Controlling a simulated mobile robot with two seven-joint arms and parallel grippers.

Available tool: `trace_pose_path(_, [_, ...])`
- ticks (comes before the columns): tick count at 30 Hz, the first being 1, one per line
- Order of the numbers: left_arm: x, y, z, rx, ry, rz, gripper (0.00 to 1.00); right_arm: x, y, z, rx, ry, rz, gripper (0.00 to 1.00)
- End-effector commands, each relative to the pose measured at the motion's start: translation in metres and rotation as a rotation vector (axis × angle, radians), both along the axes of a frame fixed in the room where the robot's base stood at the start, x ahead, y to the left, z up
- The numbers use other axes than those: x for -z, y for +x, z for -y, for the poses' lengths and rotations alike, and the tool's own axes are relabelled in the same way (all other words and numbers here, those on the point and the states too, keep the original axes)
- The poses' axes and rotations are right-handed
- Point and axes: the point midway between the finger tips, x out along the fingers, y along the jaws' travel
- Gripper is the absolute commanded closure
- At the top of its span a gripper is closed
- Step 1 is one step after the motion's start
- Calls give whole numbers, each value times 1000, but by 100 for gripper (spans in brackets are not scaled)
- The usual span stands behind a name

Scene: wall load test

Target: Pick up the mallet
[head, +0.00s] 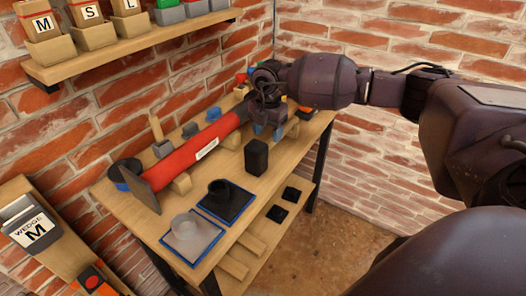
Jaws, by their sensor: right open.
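I cannot make out a mallet for certain. A black upright block (256,157) stands on the wooden table (222,168), and I cannot tell whether it is part of one. An upright wooden stick (156,130) shows at the back left of the table. My right gripper (267,131) is open, above the back right part of the table, close to the right end of a red tube (203,146). It hides what lies behind and under it. My left gripper is not in view.
The red tube lies on wooden supports along the table, with a dark plate (138,190) at its left end. A black tray (229,201) and a blue-edged tray (190,240) lie at the front. A shelf (140,45) with bins hangs on the brick wall.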

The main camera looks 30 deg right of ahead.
Motion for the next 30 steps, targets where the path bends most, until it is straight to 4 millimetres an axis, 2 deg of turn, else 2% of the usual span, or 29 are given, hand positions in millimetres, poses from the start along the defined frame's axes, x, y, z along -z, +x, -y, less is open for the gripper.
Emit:
trace_pose_path(12, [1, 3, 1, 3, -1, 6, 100, 47, 1, 4, 0, 0, -2, 45])
trace_pose_path(20, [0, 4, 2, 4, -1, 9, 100, 50, 1, 4, -1, 0, 0, 45])
trace_pose_path(30, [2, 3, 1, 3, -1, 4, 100, 50, 1, 4, -1, 0, 0, 95])
